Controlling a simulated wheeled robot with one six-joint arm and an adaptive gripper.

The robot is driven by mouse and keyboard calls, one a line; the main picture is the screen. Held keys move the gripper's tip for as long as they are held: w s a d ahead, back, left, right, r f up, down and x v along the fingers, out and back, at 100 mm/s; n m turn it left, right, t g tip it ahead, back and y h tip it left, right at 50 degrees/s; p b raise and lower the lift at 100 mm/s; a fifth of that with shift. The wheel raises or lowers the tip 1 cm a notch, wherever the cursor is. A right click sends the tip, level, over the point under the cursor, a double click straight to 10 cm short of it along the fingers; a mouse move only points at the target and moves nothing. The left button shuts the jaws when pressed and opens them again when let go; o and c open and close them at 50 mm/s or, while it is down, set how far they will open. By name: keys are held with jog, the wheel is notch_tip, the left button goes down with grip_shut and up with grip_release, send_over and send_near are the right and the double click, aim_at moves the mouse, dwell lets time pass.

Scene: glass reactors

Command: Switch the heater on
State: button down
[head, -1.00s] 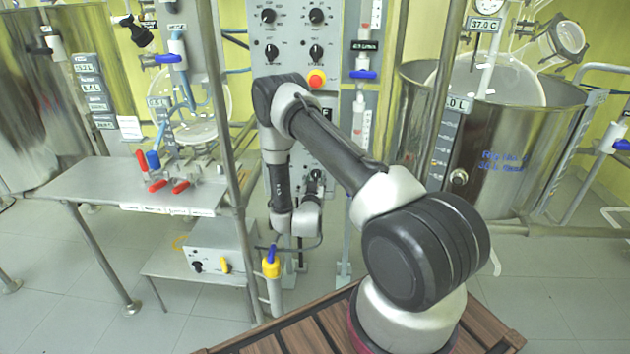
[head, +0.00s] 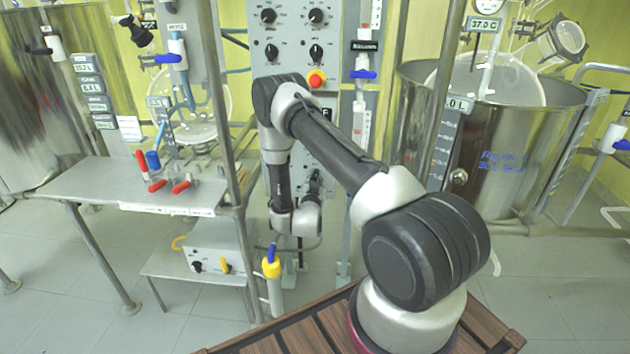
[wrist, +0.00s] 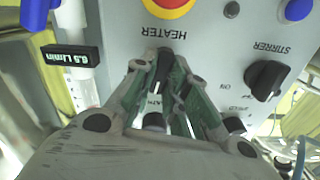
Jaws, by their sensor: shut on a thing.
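The heater knob (wrist: 164,57) is a small black knob on the light grey panel (wrist: 213,50), beside the word HEATER, which reads upside down in the wrist view. My gripper (wrist: 163,72) is shut on this knob, with its green-lined fingers on either side. The fingers hide part of the knob and its markings, so its setting cannot be read. In the head view my gripper (head: 314,182) is in front of the lower panel, partly hidden by my arm.
The black stirrer knob (wrist: 265,80) is right of the heater knob in the wrist view. A red button with a yellow ring (wrist: 168,5) and a blue part (wrist: 298,10) are near the top edge. A flow meter (wrist: 72,55) stands at the left.

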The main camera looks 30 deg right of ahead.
jog(key=m, duration=0.5)
jog(key=shift+s+f+m, duration=0.1)
jog(key=shift+m, duration=2.3)
jog(key=c, duration=1.4)
grip_release()
jog(key=shift+s, duration=0.1)
jog(key=v, duration=1.1)
jog(key=shift+s+a, duration=0.25)
jog(key=shift+s, duration=0.05)
